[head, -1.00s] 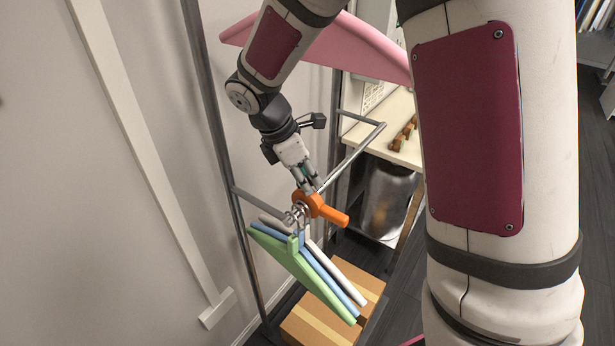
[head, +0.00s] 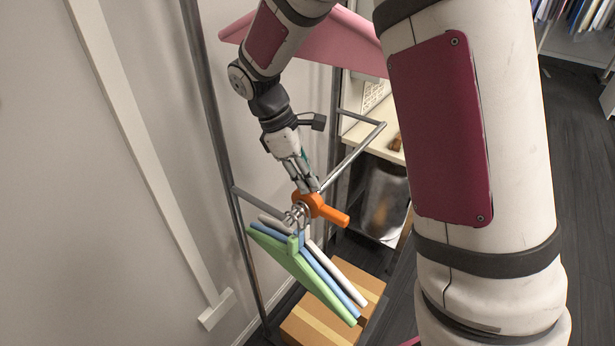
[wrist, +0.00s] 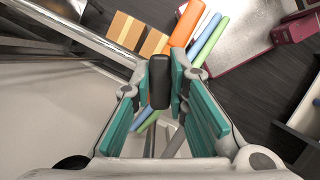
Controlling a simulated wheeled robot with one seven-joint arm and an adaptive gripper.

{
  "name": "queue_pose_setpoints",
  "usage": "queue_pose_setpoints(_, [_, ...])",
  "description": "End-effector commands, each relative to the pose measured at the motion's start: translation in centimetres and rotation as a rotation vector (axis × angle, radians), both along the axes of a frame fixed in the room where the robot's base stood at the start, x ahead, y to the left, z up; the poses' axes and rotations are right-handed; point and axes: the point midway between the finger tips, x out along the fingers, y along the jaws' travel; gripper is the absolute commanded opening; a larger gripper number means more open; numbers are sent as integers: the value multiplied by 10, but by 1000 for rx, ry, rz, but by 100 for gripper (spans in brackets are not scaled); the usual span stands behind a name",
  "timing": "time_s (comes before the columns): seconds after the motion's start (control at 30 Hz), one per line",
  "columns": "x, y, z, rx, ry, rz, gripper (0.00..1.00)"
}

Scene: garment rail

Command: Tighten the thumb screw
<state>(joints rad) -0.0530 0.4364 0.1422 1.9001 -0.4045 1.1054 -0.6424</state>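The thumb screw (wrist: 159,80) shows in the wrist view as a dark upright block between the teal pads of my fingers. Both pads lie against its sides, with no clear gap. In the head view my gripper (head: 304,187) points down at the orange collar (head: 322,208) on the rail, and its fingers hide the screw. The collar has a stubby orange handle pointing down to the right. Part of the orange also shows in the wrist view (wrist: 186,24).
Green (head: 285,262), blue (head: 331,276) and white (head: 336,272) hangers hang close together below the collar. Cardboard boxes (head: 318,322) sit on the floor. A metal bin (head: 383,203) stands under the table. The wall is on the left.

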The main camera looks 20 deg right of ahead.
Motion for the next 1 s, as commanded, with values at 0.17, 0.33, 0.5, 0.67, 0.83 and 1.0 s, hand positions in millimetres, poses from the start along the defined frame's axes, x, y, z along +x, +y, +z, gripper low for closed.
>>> queue_pose_setpoints(0.17, [0, 0, 1, 0, -2, 2, 35])
queue_pose_setpoints(0.33, [0, 0, 0, 0, -1, 3, 35])
queue_pose_setpoints(0.5, [3, 3, 8, 1, -4, 2, 35])
queue_pose_setpoints(0.67, [7, 12, 31, 1, -5, 3, 35])
queue_pose_setpoints(0.83, [12, 20, 55, 1, -5, 4, 35])
queue_pose_setpoints(1.0, [14, 25, 68, 1, -2, 2, 35])
